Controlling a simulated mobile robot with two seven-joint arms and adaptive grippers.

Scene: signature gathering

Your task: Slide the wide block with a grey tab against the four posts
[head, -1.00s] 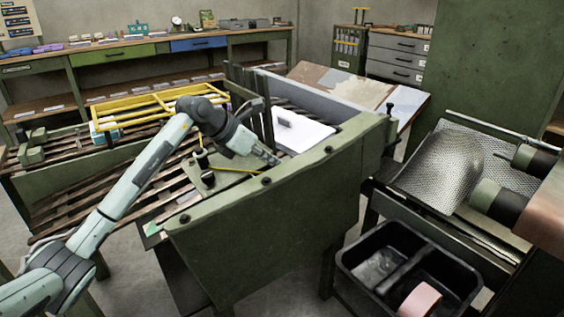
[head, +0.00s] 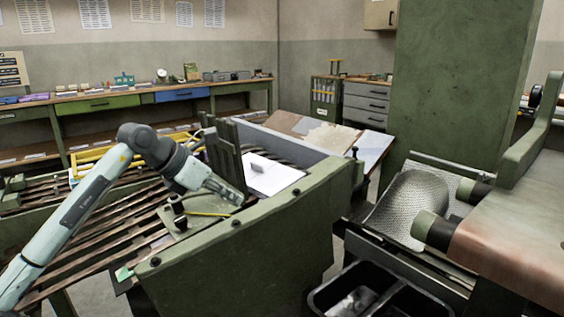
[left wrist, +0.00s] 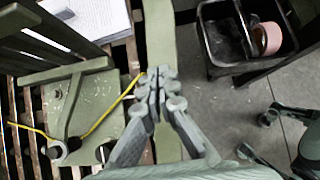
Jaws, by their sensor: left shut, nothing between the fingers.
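The wide white block (head: 278,182) with its small grey tab (head: 257,155) lies flat in the green bed of the bench. The posts (head: 228,150) stand upright as dark green slats at its left end; I cannot tell whether they touch it. In the left wrist view the block (left wrist: 95,18) is at the top left, partly cut off, with the posts (left wrist: 40,45) beside it. My left gripper (head: 240,198) is shut and empty, above the near green rail (head: 262,222), apart from the block. It points downward over the rail in the wrist view (left wrist: 158,78).
A green bracket plate (head: 192,212) with dark knobs and a yellow rod lies left of the gripper. A black bin (head: 375,295) stands on the near right. A machine with dark rollers (head: 440,230) is at the right. Slatted racks extend left.

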